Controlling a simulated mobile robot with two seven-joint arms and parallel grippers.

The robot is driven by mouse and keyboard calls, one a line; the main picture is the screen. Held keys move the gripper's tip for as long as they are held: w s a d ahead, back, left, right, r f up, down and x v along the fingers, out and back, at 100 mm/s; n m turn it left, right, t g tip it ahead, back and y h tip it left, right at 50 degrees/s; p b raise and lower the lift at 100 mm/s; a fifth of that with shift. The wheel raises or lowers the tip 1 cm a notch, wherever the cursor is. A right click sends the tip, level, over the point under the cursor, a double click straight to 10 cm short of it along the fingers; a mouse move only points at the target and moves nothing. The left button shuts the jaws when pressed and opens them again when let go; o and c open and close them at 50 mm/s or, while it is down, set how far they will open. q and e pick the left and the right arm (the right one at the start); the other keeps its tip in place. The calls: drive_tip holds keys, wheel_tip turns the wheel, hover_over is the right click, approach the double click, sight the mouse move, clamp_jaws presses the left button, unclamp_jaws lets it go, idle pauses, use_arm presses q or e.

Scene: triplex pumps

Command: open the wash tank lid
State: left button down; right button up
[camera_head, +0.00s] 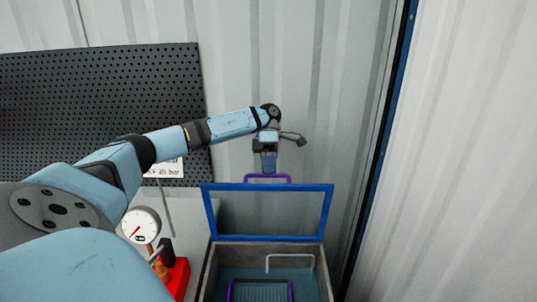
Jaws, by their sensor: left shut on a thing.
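The wash tank lid (268,238) is a blue frame with a see-through or dull middle, raised and standing roughly upright at the back of the tank. A purple handle (268,178) sits on its top edge. My left gripper (268,171) points down and is shut on this handle. The wash tank (209,272) has a grey-brown rim and stands open below the lid, its front cut off by the picture's bottom edge. My right gripper is not in view.
Inside the tank are a purple-edged basket (231,290) and a light grey bar handle (290,257). A pressure gauge (140,225) and red equipment (178,278) stand left of the tank. A black pegboard (70,100) hangs behind. Corrugated walls stand close behind and right.

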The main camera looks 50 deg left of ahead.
use_arm(q)
drive_tip(key=shift+s+d+f, duration=0.1)
drive_tip(key=shift+s+f, duration=0.05)
drive_tip(key=shift+f, duration=0.8)
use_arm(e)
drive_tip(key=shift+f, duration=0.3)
use_arm(q)
drive_tip(key=c, duration=1.6)
unclamp_jaws()
drive_tip(key=o, duration=0.4)
drive_tip(key=shift+f, duration=0.15)
drive_tip(key=shift+o, duration=0.2)
drive_tip(key=shift+w+a+f, duration=0.25)
drive_tip(key=shift+w+a, duration=0.15)
drive_tip(key=shift+w, duration=0.05)
drive_tip(key=shift+r, duration=0.35)
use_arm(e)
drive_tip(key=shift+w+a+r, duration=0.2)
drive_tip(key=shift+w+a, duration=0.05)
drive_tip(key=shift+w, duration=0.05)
